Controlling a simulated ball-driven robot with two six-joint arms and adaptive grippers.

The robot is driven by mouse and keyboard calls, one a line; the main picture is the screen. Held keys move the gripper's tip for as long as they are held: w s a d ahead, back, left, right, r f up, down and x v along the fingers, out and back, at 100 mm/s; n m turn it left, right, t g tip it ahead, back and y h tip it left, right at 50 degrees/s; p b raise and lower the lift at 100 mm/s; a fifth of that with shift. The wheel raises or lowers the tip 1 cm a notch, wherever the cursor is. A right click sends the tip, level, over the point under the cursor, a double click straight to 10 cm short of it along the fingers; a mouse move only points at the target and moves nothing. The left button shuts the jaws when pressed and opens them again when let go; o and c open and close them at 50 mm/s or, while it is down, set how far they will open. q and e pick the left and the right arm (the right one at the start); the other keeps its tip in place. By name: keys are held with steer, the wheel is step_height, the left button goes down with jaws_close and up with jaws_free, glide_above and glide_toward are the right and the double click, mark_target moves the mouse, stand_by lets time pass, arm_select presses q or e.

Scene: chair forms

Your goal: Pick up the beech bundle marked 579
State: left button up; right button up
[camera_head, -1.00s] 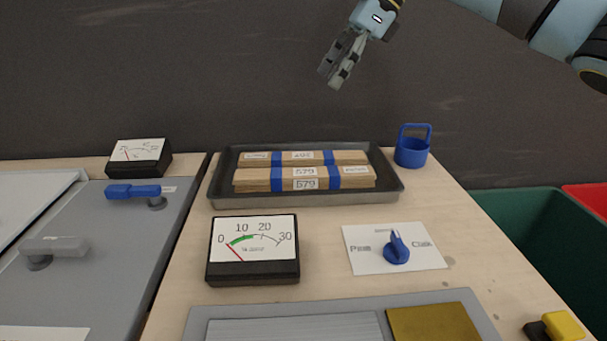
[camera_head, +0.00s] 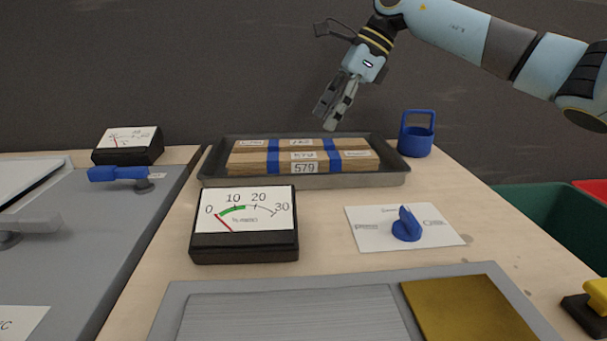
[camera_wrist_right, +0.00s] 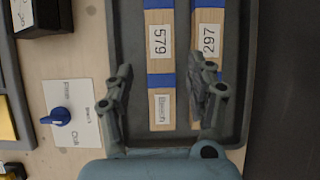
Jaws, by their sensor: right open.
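The beech bundle marked 579 (camera_head: 272,161) lies in a dark tray (camera_head: 360,181), on the side nearer me. It is pale wood with two blue bands, and its 579 label also shows in the right wrist view (camera_wrist_right: 160,42). A second, similar bundle (camera_head: 300,142) lies behind it; its label reads 297 in the right wrist view (camera_wrist_right: 208,38). My right gripper (camera_head: 335,112) is open and empty above the tray's back part, pointing down. In the right wrist view its fingers (camera_wrist_right: 159,78) appear on either side of the 579 bundle, above it. My left gripper is not in view.
A blue handled cup (camera_head: 416,141) stands right of the tray. A meter (camera_head: 244,224) and a blue knob on a white plate (camera_head: 406,228) are in front. Another meter (camera_head: 128,145) and a grey panel with a blue lever (camera_head: 118,174) are at left. A dark wall is behind.

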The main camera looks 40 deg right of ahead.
mark_target(306, 155)
steer(key=x, duration=0.9)
steer(key=shift+f, duration=0.3)
jaws_close()
